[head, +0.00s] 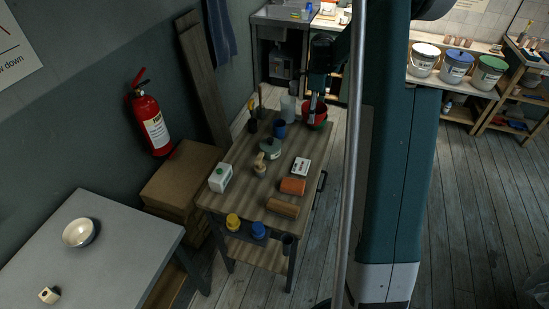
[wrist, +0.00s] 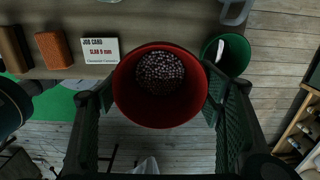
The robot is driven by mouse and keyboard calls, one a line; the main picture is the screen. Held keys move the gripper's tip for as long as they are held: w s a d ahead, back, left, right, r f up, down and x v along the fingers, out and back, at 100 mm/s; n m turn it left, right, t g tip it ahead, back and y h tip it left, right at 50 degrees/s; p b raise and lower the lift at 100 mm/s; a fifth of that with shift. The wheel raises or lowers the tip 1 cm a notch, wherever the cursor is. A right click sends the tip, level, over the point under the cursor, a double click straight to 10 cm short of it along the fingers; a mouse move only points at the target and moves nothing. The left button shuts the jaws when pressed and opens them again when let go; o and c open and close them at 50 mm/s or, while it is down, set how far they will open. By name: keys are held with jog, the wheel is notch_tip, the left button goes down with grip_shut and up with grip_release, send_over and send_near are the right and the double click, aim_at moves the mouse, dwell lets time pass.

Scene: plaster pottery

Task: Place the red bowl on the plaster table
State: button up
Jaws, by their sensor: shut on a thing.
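The red bowl (wrist: 125,95) is deep and round, with small speckled dark beads in its bottom. In the head view the red bowl (head: 308,119) shows at the far right corner of the wooden table (head: 243,181). My gripper (wrist: 160,108) has one finger on each side of the bowl and is shut on it. In the head view my gripper (head: 315,105) points down at the bowl. I cannot tell whether the bowl touches the tabletop. A grey-topped table (head: 120,255) stands at the lower left. The pictures do not label either one as the plaster table.
A green container (wrist: 238,55) stands close to the bowl's right.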

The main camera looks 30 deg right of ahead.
send_over(309, 145)
jog(key=shift+s+a+f, duration=0.1)
jog(key=shift+f, duration=2.3)
jog(key=shift+f, duration=0.1)
jog(key=shift+f, duration=3.05)
jog(key=shift+f, duration=0.1)
jog(key=shift+f, duration=1.75)
jog(key=shift+f, duration=0.25)
jog(key=o, duration=1)
jog(key=shift+r, duration=0.1)
jog(key=shift+r, duration=0.2)
